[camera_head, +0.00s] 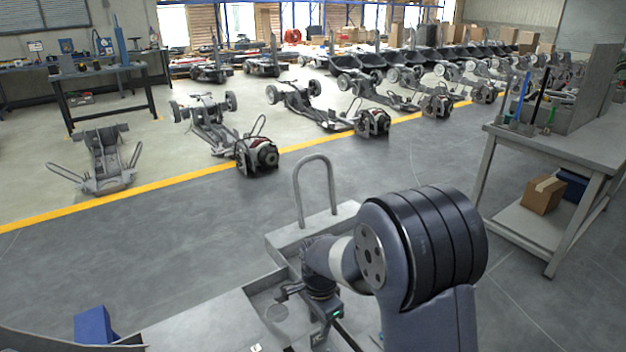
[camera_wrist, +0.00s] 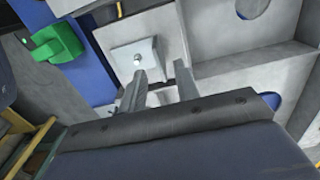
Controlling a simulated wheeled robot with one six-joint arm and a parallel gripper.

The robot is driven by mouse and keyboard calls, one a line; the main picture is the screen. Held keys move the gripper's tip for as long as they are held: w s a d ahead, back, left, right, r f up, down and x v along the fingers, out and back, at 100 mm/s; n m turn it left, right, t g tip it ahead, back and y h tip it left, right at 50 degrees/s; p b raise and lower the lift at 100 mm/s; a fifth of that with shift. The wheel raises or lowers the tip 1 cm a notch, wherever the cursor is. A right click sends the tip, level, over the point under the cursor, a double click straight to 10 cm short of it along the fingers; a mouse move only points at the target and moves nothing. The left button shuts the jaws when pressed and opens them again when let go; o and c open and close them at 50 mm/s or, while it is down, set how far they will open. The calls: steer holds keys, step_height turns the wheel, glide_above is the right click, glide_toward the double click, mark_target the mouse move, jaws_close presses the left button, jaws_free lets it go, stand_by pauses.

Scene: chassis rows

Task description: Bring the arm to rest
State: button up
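My arm reaches out from the lower right of the head view and bends down over a pale grey surface. My gripper (camera_head: 287,291) is low above this surface, small and partly hidden by the wrist. In the wrist view both fingers of the gripper (camera_wrist: 161,73) show with a gap between them. Nothing is seen between the fingers. A pale block with a small bolt (camera_wrist: 137,59) lies just beyond the left finger. I cannot tell whether the fingers touch it.
A grey workbench (camera_head: 568,150) with tools stands at the right, a cardboard box (camera_head: 542,194) on its lower shelf. Rows of chassis (camera_head: 211,130) stand beyond a yellow floor line (camera_head: 130,192). Open floor lies between. A green part (camera_wrist: 60,40) shows in the wrist view.

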mark_target(319, 331)
step_height(319, 331, down, 6)
steer(key=shift+r, duration=0.5)
steer(key=shift+s, duration=0.1)
